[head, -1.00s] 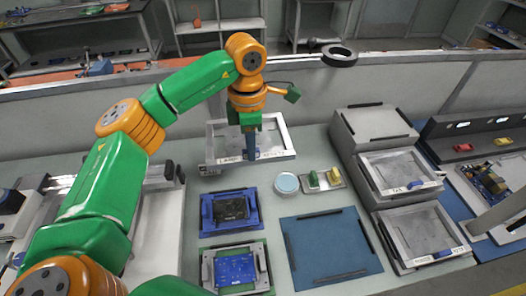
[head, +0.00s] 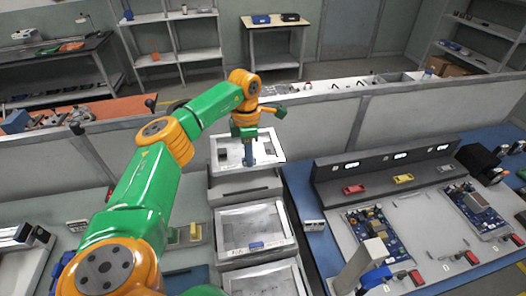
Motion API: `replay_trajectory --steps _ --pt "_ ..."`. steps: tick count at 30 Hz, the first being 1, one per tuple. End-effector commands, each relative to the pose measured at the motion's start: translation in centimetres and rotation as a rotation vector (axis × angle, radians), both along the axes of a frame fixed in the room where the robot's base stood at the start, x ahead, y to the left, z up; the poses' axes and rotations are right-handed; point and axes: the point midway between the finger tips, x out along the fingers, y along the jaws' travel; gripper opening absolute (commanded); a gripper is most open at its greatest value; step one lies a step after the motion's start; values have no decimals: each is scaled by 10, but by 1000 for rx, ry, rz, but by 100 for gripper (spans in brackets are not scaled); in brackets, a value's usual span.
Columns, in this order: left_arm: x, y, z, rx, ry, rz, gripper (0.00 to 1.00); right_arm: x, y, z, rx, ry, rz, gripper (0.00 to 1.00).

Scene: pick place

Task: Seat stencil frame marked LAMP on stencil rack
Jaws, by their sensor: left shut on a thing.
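The middle tier holds another stencil frame (head: 250,222) with a blue tab, and a further frame (head: 265,277) lies on the lowest tier, cut by the picture's bottom edge. My right gripper is not in view.
Right of the rack is a blue mat with a grey fixture (head: 422,235) bearing circuit boards (head: 372,235). A low partition (head: 330,125) runs behind the rack. My left arm covers much of the table on the left.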

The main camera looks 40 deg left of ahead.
Motion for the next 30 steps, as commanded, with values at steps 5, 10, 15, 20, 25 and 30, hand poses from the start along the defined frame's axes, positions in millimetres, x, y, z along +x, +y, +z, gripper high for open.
replay_trajectory --steps 5,10,15,20,25,30 --pt "-1 1 -16 0 2 1 0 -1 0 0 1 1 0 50" --pt "-1 1 -44 0 1 1 0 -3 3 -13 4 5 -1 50" --pt "-1 1 -62 0 0 1 0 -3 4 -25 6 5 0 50" --pt "-1 1 -69 -1 1 1 0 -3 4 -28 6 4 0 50" --pt "-1 1 -70 0 0 1 0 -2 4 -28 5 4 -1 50" --pt "-1 1 -69 0 0 1 0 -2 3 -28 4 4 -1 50"
